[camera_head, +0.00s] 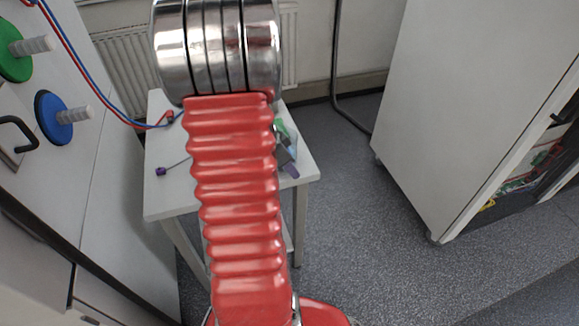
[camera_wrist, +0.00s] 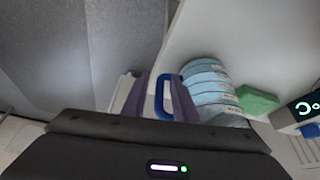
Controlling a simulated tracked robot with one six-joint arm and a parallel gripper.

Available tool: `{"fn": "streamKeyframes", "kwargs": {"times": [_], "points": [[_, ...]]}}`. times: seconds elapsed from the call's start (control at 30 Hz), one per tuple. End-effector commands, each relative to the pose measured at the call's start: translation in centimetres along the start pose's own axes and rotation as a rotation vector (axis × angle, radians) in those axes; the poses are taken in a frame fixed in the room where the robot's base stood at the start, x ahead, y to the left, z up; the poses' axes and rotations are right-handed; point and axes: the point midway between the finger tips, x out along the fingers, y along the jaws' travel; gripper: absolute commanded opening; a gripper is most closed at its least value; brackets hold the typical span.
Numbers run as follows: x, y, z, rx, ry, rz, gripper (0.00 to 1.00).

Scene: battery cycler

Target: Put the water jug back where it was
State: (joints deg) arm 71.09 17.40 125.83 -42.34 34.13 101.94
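In the wrist view, the two purple fingers of my gripper (camera_wrist: 168,82) stand apart. A blue loop-shaped handle (camera_wrist: 175,92) shows in the gap between them; whether the fingers touch it is unclear. It may belong to the water jug, but the jug's body is not clearly seen, and my dark gripper body covers the space below. In the head view, my gripper (camera_head: 292,170) shows only partly, as a grey and purple end beside my red arm, over the right side of a small white table.
The white table (camera_head: 165,205) stands by a radiator (camera_head: 125,55). A stack of light blue ringed pieces (camera_wrist: 210,85), a green block (camera_wrist: 257,100) and a dark device with a lit display (camera_wrist: 303,108) sit close by. A large white cabinet (camera_head: 450,90) stands right; grey floor (camera_head: 365,230) lies between.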

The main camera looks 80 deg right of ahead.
Motion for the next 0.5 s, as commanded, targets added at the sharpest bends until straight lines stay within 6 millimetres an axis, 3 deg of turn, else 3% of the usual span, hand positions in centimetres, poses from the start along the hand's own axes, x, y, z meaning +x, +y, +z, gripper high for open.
{"fn": "streamKeyframes", "kwargs": {"times": [0.33, 0.5], "points": [[-0.2, 0.0, -0.1, 0.001, 0.000, 0.000, 0.28], [-1.3, -0.1, -0.2, 0.001, 0.002, -0.002, 0.28]]}}
